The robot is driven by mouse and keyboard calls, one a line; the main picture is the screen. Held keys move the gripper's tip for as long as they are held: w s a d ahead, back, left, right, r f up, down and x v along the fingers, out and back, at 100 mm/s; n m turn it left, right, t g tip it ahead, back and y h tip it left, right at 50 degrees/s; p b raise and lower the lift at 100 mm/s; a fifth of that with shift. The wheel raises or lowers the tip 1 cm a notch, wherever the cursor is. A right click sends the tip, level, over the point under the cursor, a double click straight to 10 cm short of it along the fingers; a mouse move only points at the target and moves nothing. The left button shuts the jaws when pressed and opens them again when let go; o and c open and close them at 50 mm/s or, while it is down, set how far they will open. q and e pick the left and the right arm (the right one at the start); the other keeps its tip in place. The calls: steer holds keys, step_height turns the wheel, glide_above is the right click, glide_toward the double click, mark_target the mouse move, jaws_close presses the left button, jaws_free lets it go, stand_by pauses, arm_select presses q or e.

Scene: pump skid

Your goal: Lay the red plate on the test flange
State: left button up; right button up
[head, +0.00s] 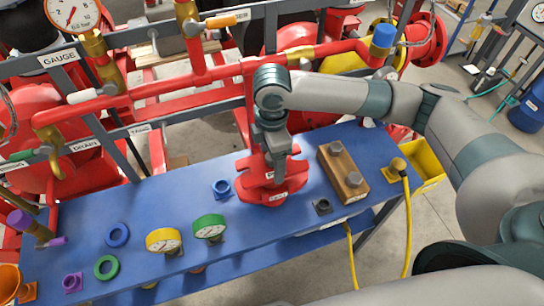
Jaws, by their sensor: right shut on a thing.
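My right arm comes in from the right, and its gripper (274,156) points down over the blue bench, shut on a red plate (256,168). The plate is partly hidden by the fingers. Right below it is a red flange piece (264,194) with a white label, standing on the bench, which I take as the test flange. The plate and flange overlap in this view, so I cannot tell whether they touch. My left gripper is not in view.
Red pipes (160,90) run behind. A yellow cable (407,225) hangs at right.

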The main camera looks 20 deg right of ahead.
mark_target(272, 168)
steer(key=shift+f+b, duration=0.55)
steer(key=shift+f, duration=1.6)
stand_by(0.8)
steer(key=o, duration=1.6)
step_height(272, 168, up, 18)
steer(key=b, duration=0.4)
steer(key=shift+f, duration=0.25)
steer(key=shift+f, duration=0.1)
